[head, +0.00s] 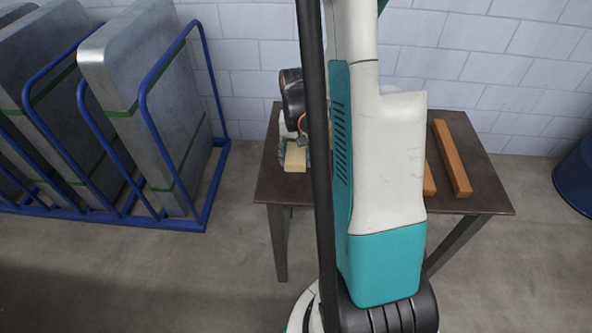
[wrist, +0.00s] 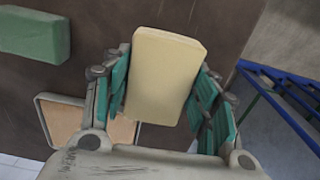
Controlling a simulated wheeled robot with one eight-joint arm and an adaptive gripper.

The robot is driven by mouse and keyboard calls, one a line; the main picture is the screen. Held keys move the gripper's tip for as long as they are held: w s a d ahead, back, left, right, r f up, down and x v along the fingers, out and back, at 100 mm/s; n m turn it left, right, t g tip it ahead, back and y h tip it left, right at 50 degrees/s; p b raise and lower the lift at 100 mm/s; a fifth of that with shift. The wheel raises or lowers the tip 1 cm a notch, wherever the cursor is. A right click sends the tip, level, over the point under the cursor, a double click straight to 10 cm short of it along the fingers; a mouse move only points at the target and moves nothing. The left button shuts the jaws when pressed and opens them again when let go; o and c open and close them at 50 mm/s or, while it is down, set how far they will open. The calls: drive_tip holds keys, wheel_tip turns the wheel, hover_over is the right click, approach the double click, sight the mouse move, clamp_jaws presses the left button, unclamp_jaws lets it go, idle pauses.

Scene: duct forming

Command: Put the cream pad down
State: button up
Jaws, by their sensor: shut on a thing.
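The cream pad (wrist: 165,75) is a pale block with rounded edges, in the middle of the wrist view. My gripper (wrist: 162,92) is shut on it, with a teal finger on each side. In the head view the pad (head: 295,157) shows over the left part of the dark table (head: 487,196), below the end of my arm. I cannot tell whether it touches the tabletop. My arm hides the middle of the table and most of my gripper in the head view.
A green block (wrist: 35,33) and a light-rimmed tray with a tan inside (wrist: 65,122) lie near the pad in the wrist view. Orange-brown bars (head: 452,158) lie on the table's right. A blue rack (head: 205,90) with grey panels stands left; a blue drum (head: 577,178) stands right.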

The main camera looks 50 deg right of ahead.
sight(296, 154)
drive_tip(key=shift+f+b, duration=0.8)
drive_tip(key=shift+f, duration=1.7)
drive_tip(key=shift+f, duration=0.15)
drive_tip(key=o, duration=1)
drive_tip(key=shift+o, duration=0.2)
wheel_tip(296, 154, up, 12)
drive_tip(key=p, duration=0.4)
